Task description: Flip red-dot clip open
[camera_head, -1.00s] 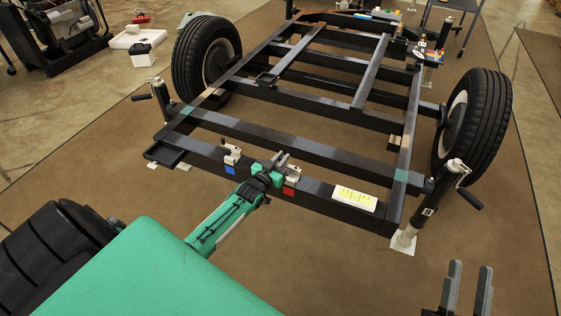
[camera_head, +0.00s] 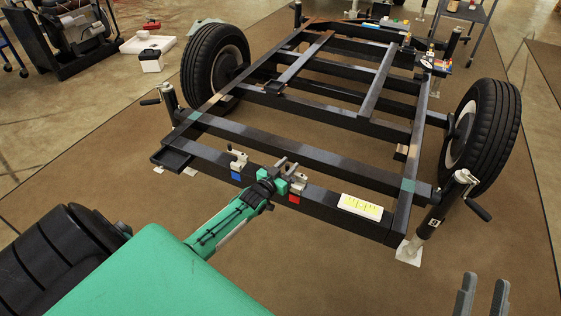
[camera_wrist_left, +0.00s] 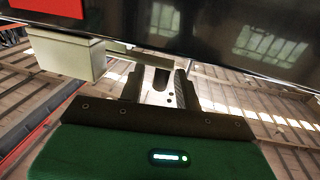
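The red-dot clip (camera_head: 299,182) is a small metal clip on the front beam of the black frame, above a red square (camera_head: 294,199). In the left wrist view the red square (camera_wrist_left: 48,6) is at the top left, beside a pale grey block (camera_wrist_left: 66,54) that looks like part of the clip. My left gripper (camera_head: 287,164) is just left of the clip, its fingers reaching over the beam. Its fingers (camera_wrist_left: 157,86) stand apart with nothing between them in the wrist view; contact with the clip cannot be told. My right gripper (camera_head: 482,294) is open and empty at the bottom right.
A second clip (camera_head: 238,159) above a blue square (camera_head: 236,176) sits further left on the beam. A white-and-yellow label block (camera_head: 360,207) lies to the right. Wheels (camera_head: 480,138) and crank jacks (camera_head: 452,200) flank the frame. The brown mat in front is clear.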

